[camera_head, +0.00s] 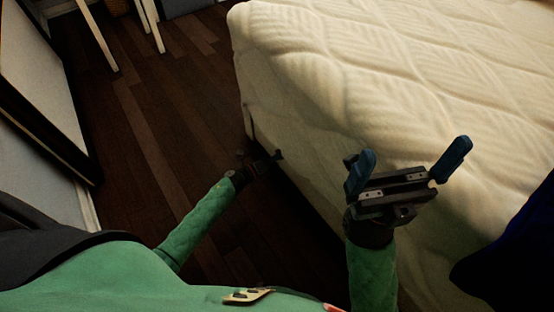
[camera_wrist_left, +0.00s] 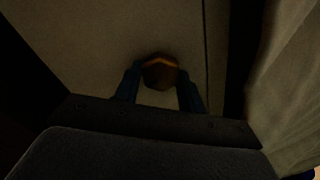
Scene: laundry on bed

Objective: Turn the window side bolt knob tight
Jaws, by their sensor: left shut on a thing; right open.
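A brown, rounded bolt knob (camera_wrist_left: 160,72) sits on a pale panel in the left wrist view, with a lighter orange rim on top. My left gripper (camera_wrist_left: 160,88) has its two blue fingers on either side of the knob, shut on it. In the head view my left gripper (camera_head: 261,158) is low beside the bed's side, and the knob cannot be made out there. My right gripper (camera_head: 410,165) is open and empty, its blue fingers spread wide, in front of the mattress.
The bed's cream quilted mattress (camera_head: 400,60) fills the right side. Dark wood floor (camera_head: 150,120) lies open to the left. A dark-framed panel (camera_head: 60,90) stands at the far left, and white furniture legs (camera_head: 97,38) are at the back. A dark blue cloth (camera_head: 515,255) is at lower right.

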